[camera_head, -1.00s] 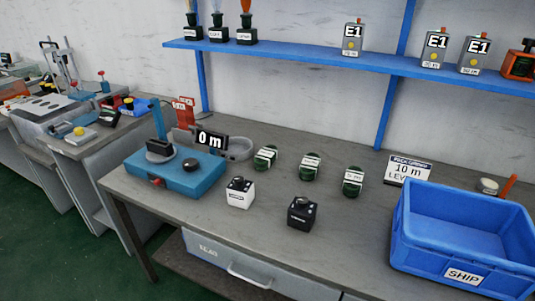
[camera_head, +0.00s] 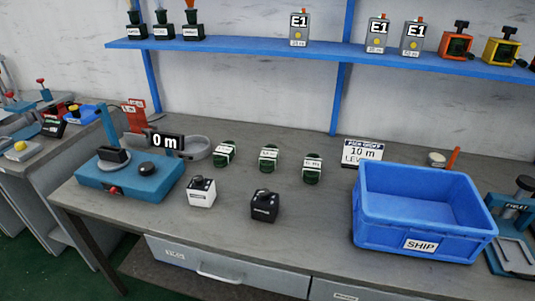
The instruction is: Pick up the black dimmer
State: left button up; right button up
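A small black box with a dark knob on top, which looks like the black dimmer (camera_head: 265,206), stands upright on the grey workbench near its front edge. A similar white box with a dark top (camera_head: 201,193), likely a white dimmer, stands just to its left, apart from it. Both have a small label on the front face. Neither of my grippers shows in the head view, and nothing touches the black box.
A blue bin marked SHIP (camera_head: 417,244) stands to the right. A teal machine (camera_head: 130,180) stands to the left beside a 0 m display (camera_head: 168,141). Several green labelled items, one at the middle (camera_head: 268,158), stand behind. A blue shelf (camera_head: 260,45) runs above. Bench between black box and bin is clear.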

aim_at(266, 212)
jog(key=i+l+z, duration=0.5)
jog(key=i+l, duration=0.15)
jog(key=i+u, duration=0.15)
jog(key=u, duration=1)
